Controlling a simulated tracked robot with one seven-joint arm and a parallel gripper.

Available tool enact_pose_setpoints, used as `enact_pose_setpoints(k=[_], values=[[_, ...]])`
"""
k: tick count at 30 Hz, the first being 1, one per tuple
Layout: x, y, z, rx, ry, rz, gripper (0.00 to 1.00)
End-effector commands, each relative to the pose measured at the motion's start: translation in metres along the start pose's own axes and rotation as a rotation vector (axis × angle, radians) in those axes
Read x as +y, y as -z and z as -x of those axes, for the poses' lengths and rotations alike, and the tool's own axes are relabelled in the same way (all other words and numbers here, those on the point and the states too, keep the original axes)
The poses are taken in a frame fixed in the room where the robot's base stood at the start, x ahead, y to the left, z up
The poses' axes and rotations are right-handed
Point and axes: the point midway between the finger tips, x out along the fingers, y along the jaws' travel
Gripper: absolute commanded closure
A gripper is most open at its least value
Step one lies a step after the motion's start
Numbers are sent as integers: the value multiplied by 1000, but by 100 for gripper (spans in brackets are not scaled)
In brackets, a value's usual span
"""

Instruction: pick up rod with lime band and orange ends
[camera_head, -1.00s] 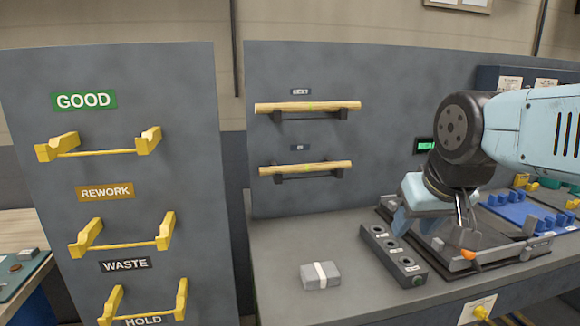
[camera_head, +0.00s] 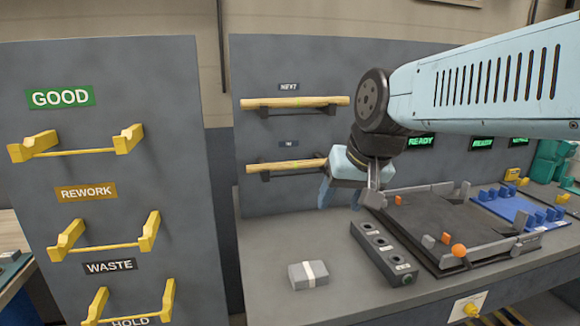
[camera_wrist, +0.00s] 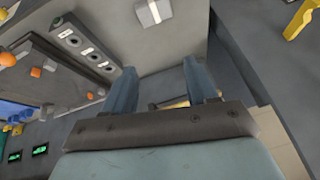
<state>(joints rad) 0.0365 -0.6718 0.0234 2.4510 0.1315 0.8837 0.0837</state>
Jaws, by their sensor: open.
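Two pale wooden rods rest on dark wall brackets in the head view: an upper rod (camera_head: 285,103) under the NEXT sign and a lower rod (camera_head: 275,166) under the IN sign. Each shows a faint greenish mark near its middle; orange ends are not clear on either. The lower rod's right end meets my gripper's outline in the picture. My gripper (camera_head: 340,198) is open, pointing down near that end, apart from the wall by an amount I cannot judge. In the wrist view my gripper (camera_wrist: 160,75) has nothing between its fingertips; a small yellowish piece shows near their bases.
A grey block with a white strip (camera_head: 308,274) lies on the bench. A dark button box (camera_head: 383,252) and a fixture with orange parts (camera_head: 440,228) stand to the right. Yellow GOOD, REWORK and WASTE holders (camera_head: 75,150) project from the left panel.

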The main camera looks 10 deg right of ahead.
Motion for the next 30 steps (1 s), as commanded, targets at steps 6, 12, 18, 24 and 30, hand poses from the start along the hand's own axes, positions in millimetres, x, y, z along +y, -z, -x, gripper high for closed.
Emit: enact_pose_setpoints(k=[6,12,18,24,30], values=[[-13,70,-18,-30,147,-382,43],[-10,142,-40,-47,275,-750,43],[8,206,-63,-54,382,-1077,43],[25,241,-77,-53,443,-1261,43],[24,251,-91,-56,458,-1303,43]])
